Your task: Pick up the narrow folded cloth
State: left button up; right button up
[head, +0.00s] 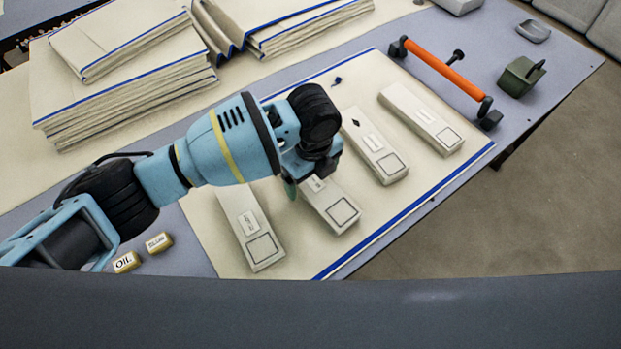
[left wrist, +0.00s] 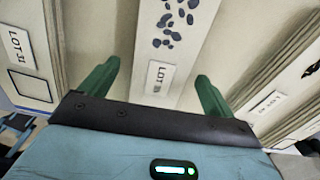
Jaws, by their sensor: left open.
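Several narrow folded cream cloths lie side by side on a flat cream cloth with a blue edge (head: 385,222). My left gripper (head: 303,182) is over the second narrow folded cloth from the left (head: 342,212), and its arm hides that cloth's far part. In the left wrist view the gripper (left wrist: 158,72) is open and empty. Its green fingers appear on either side of a narrow cloth with dark blue spots and a LOT label (left wrist: 180,35). I cannot tell how far the fingertips are above it. My right gripper is not in view.
Other narrow cloths lie close on the left (head: 248,235) and right (head: 375,150), with another farther right (head: 425,118). Stacks of folded cloth (head: 130,90) stand at the back left. An orange-handled bar (head: 445,68) and a green item (head: 520,78) are at the right. Small labelled blocks (head: 127,262) lie front left.

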aim_at(309, 183)
pick_arm(q)
jog(key=c, duration=1.1)
jog(key=shift+c, duration=0.2)
jog(key=shift+r, duration=0.1)
jog(key=shift+r, duration=0.5)
jog(key=shift+s+a+r, duration=0.15)
jog(key=shift+s+r, duration=0.05)
jog(key=shift+r, duration=0.45)
jog(key=shift+s+a+r, duration=0.15)
jog(key=shift+r, duration=0.45)
jog(key=s+a, duration=0.3)
jog(key=s, duration=0.1)
jog(key=s+a+r+p, duration=0.1)
jog(key=s+a, duration=0.2)
jog(key=s, duration=0.1)
jog(key=s+a, duration=0.3)
jog(key=s, duration=0.1)
jog(key=shift+r+p, duration=0.2)
jog(key=shift+p, duration=0.15)
